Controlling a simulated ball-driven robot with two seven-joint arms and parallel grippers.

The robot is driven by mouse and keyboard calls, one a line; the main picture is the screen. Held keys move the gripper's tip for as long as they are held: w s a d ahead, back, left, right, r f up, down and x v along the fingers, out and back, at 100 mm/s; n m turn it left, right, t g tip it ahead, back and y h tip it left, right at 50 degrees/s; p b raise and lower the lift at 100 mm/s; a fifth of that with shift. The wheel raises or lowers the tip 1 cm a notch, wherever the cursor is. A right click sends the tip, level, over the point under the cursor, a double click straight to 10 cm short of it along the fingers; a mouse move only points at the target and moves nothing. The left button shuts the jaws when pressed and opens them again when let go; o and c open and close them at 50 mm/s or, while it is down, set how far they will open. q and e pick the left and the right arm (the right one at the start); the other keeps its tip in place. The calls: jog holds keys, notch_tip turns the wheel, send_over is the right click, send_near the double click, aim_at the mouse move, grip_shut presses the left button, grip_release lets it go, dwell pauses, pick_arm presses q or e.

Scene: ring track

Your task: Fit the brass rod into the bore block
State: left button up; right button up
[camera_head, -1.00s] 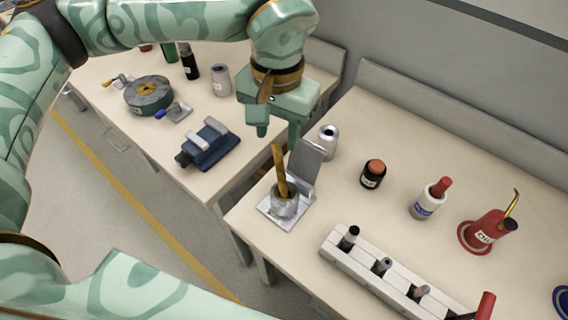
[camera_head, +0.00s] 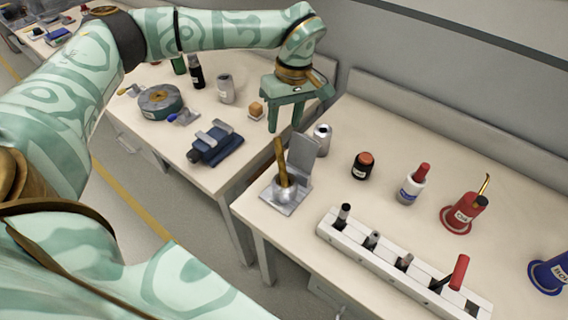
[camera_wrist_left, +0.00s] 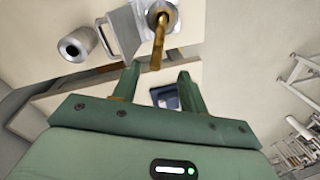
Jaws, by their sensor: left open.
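The brass rod (camera_head: 281,160) stands tilted in the round collar of the bore block (camera_head: 284,194), a grey metal block on a square plate at the near left corner of the right table. How deep the rod sits is hidden. My left gripper (camera_head: 284,131) is open and empty above and behind the rod, apart from it. In the left wrist view the rod (camera_wrist_left: 158,42) stands out from the bore block (camera_wrist_left: 166,14), beyond the open fingertips (camera_wrist_left: 160,68). My right gripper does not show.
A grey upright plate (camera_head: 301,156) and a silver can (camera_head: 322,140) stand close behind the block. A white rack (camera_head: 385,262) with several tools lies in front. Black jar (camera_head: 362,166), white bottle (camera_head: 411,188) and red oil can (camera_head: 462,213) stand to the right. A blue vise (camera_head: 216,146) sits on the left table.

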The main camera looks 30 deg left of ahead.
aim_at(281, 153)
pick_arm(q)
jog(key=f, duration=0.4)
jog(key=f+b, duration=0.1)
jog(key=f, duration=0.1)
jog(key=shift+s+a+f, duration=0.2)
jog(key=shift+s+f, duration=0.1)
jog(key=shift+s, duration=0.05)
jog(key=f, duration=0.1)
jog(key=f+b, duration=0.1)
jog(key=f, duration=0.3)
jog(key=shift+s+f+b, duration=0.25)
jog(key=shift+s+b, duration=0.1)
jog(key=shift+b, duration=0.05)
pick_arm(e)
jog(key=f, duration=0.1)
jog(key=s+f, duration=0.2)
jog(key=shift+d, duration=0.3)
pick_arm(q)
jog(key=shift+r, duration=0.1)
grip_shut()
